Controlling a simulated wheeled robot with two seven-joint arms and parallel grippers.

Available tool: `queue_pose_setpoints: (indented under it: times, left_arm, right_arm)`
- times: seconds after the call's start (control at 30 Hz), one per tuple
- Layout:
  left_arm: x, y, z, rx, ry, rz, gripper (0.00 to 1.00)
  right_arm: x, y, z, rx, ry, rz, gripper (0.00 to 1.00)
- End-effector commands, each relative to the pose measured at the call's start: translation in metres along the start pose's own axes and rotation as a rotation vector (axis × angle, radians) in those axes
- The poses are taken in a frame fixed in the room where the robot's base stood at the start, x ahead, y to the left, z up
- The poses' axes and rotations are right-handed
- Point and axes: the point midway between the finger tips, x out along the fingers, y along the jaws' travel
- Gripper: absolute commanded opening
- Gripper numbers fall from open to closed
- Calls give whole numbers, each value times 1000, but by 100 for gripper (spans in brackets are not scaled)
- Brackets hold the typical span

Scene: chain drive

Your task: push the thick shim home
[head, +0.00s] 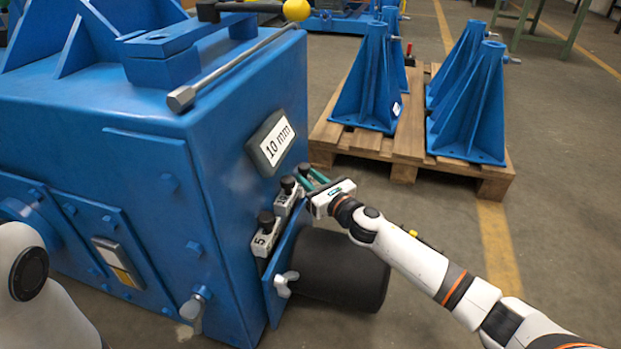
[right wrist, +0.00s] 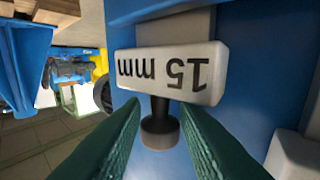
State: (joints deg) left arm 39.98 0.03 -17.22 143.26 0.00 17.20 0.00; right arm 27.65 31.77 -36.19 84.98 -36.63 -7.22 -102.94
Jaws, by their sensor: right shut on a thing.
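The thick shim (right wrist: 168,72) shows in the right wrist view as a pale block marked 15 mm, upside down in that picture. Its black knob (right wrist: 160,128) sits between the two green fingers of my right gripper (right wrist: 160,108), which is shut on it. In the head view my right gripper (head: 314,179) is at the right face of the blue housing (head: 222,170) and partly hides this shim. Two thinner shims, one marked 10 (head: 286,196) and one marked 5 (head: 265,237), stand beside it with black knobs. My left gripper is out of view.
A sign reading 10 mm (head: 271,143) is above the shims. A blue plate with a wing nut (head: 286,284) and a dark cylinder (head: 340,270) are below my right gripper. A wooden pallet (head: 405,150) with blue stands is behind. The floor at right is open.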

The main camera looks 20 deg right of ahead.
Motion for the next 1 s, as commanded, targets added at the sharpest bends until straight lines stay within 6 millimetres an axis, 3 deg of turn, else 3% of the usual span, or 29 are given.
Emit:
queue_pose_setpoints:
  times: [0.03,0.07,0.1,0.47,1.0]
  left_arm:
    - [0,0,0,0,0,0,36]
    - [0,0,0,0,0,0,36]
    - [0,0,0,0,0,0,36]
    - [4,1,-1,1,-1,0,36]
    - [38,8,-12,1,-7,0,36]
  right_arm:
    - [-1,0,6,1,-12,1,0]
    - [-2,0,7,1,-12,1,31]
    - [-2,0,7,1,-12,1,37]
    - [-7,-2,6,2,-13,-2,37]
    - [-100,0,2,2,-10,4,37]
